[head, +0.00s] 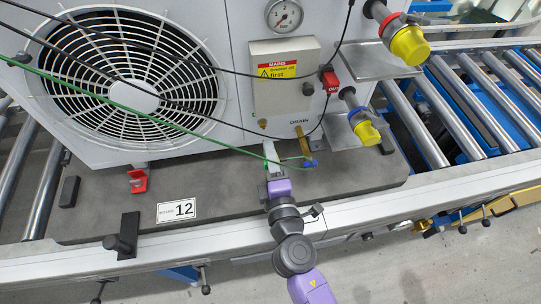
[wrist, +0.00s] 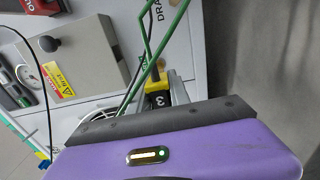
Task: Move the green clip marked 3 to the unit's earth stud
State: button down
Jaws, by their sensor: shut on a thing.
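My gripper (head: 269,160) is in front of the unit's lower edge, left of the drain outlet. In the wrist view its fingers (wrist: 170,95) are shut on the clip marked 3 (wrist: 159,101), which shows as a dark body with a pale digit and yellow beside it. Green leads run up from the clip. In the head view the clip is mostly hidden by the gripper, and a green lead (head: 150,108) runs from it to the upper left. A brass stud (head: 262,123) on the unit's face is above the gripper; I cannot tell if it is the earth stud.
The brass drain outlet (head: 303,142) and a small blue piece (head: 309,163) are just right of the gripper. Black cables (head: 200,108) cross the fan grille (head: 130,80). Yellow-capped ports (head: 365,131) stick out farther right. A grey pallet (head: 340,183) lies under the unit.

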jog(key=shift+x, duration=2.25)
jog(key=shift+w+a, duration=0.15)
jog(key=shift+w, duration=0.35)
dwell(1.0)
jog(key=c, duration=1.1)
grip_release()
jog(key=b+v, duration=0.1)
jog(key=v, duration=0.5)
jog(key=shift+s, duration=0.3)
jog(key=shift+s+d, duration=0.3)
jog(key=shift+s, duration=0.3)
